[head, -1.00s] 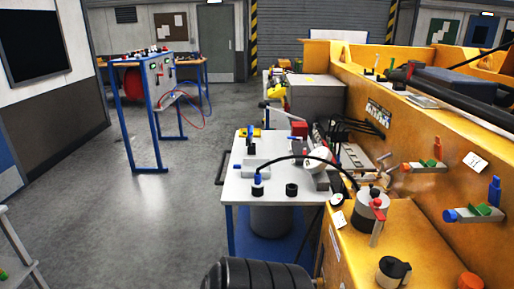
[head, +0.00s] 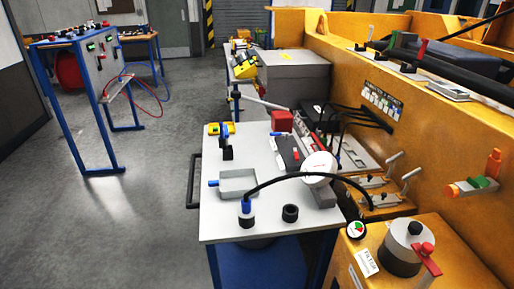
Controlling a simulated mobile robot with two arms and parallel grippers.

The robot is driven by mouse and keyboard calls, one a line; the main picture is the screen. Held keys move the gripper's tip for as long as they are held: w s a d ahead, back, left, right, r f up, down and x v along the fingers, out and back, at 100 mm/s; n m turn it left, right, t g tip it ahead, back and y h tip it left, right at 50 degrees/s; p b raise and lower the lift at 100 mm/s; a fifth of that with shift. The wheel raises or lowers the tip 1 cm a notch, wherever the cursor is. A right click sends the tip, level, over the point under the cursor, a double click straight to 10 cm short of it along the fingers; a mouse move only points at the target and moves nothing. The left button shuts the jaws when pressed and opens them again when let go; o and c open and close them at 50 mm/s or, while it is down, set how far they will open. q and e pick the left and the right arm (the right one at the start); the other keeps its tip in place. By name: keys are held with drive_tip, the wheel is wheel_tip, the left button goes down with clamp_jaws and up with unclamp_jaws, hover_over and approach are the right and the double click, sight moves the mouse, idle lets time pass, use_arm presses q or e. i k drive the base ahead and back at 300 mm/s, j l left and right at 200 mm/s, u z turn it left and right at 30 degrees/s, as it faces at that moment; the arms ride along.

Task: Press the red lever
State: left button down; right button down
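A red lever (head: 430,262) with a round red knob shows at the lower right in the head view. It sits at the side of a grey and black cylinder (head: 405,245) on the yellow machine's lower ledge. A smaller red upright handle (head: 421,50) stands on top of the yellow machine, farther back. I cannot tell from the picture which of these is the lever named. Neither of my grippers is in view.
The yellow machine (head: 465,215) fills the right. Grey floor (head: 150,215) is open at left.

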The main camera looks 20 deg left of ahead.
sight(296, 154)
drive_tip(key=i+j, duration=0.4)
drive_tip(key=j, duration=0.15)
drive_tip(key=i+j+u, duration=0.15)
drive_tip(key=i+j, duration=0.2)
drive_tip(key=j, duration=0.2)
